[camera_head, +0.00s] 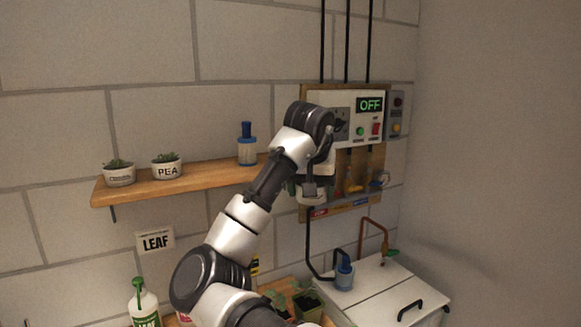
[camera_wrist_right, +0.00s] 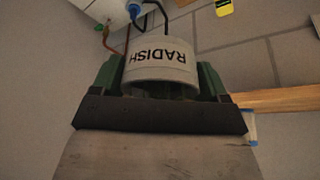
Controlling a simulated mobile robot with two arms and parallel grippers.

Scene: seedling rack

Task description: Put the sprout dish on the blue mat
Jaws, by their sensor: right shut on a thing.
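My right gripper (camera_wrist_right: 157,82) is shut on a white round dish marked RADISH (camera_wrist_right: 160,62); its green fingers sit on either side of the dish. The label reads upside down in the right wrist view. In the head view, my right arm reaches up across the middle, with its hand in front of the wall panel, and hides much of the dish. Two other dishes with green sprouts stand on the wooden shelf: one marked PEA (camera_head: 168,167) and one at the left end (camera_head: 119,174) with a label too small to read. I see no blue mat. My left gripper is not in view.
The wooden shelf (camera_head: 190,184) also bears a blue-topped bottle (camera_head: 247,146); the shelf between it and the PEA dish is clear. A control panel reading OFF (camera_head: 370,104) is on the wall. Below are a white lidded chest (camera_head: 385,285), a green-topped spray bottle (camera_head: 144,300) and potted plants.

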